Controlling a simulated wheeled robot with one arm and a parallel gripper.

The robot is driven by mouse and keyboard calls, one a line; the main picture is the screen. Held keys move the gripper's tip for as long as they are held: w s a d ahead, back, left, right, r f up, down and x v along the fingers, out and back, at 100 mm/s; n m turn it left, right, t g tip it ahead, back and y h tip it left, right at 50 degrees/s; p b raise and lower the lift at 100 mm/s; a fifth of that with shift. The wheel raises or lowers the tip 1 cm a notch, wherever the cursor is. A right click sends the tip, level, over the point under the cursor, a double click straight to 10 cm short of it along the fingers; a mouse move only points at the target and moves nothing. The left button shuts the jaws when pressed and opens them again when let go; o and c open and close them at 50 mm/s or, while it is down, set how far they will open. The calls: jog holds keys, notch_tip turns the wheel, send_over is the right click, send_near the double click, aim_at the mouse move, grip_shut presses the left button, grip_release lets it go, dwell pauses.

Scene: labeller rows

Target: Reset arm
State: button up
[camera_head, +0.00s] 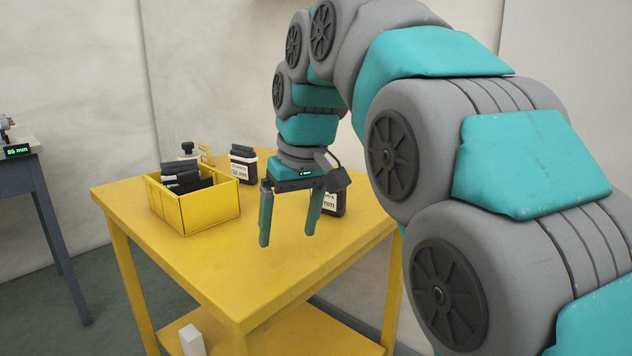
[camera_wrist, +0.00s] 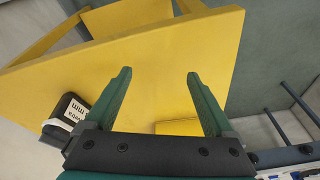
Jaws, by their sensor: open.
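My gripper (camera_head: 288,240) hangs from my arm above the yellow table (camera_head: 260,262) in the head view, pointing down. Its two fingers are apart with nothing between them. In the wrist view my gripper (camera_wrist: 158,85) shows the same two open green fingers over bare yellow tabletop (camera_wrist: 150,60). My arm curves from the right side of the head view up and over to the gripper.
A yellow bin (camera_head: 197,210) holding dark items stands on the table's left. A black, white-labelled container (camera_head: 243,164) stands at the back. Another labelled container (camera_head: 334,203) is partly hidden behind my gripper. A grey table (camera_head: 28,160) with a green "85 mm" display is far left. The tabletop's front is clear.

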jog(key=s+d+f+m+g, duration=0.1)
jog(key=s+d+f+m, duration=0.1)
jog(key=s+d+f, duration=0.4)
jog(key=s+d+f+m+g+h, duration=0.1)
jog(key=s+d+f+m, duration=0.1)
jog(key=s+d+f, duration=0.4)
jog(key=s+d+f+m+g+h, duration=0.1)
jog(key=s+d+f+m, duration=0.1)
jog(key=s+d+f, duration=0.5)
jog(key=s+f, duration=0.6)
jog(key=s, duration=0.3)
jog(key=shift+g, duration=0.4)
jog(key=shift+d+f, duration=0.1)
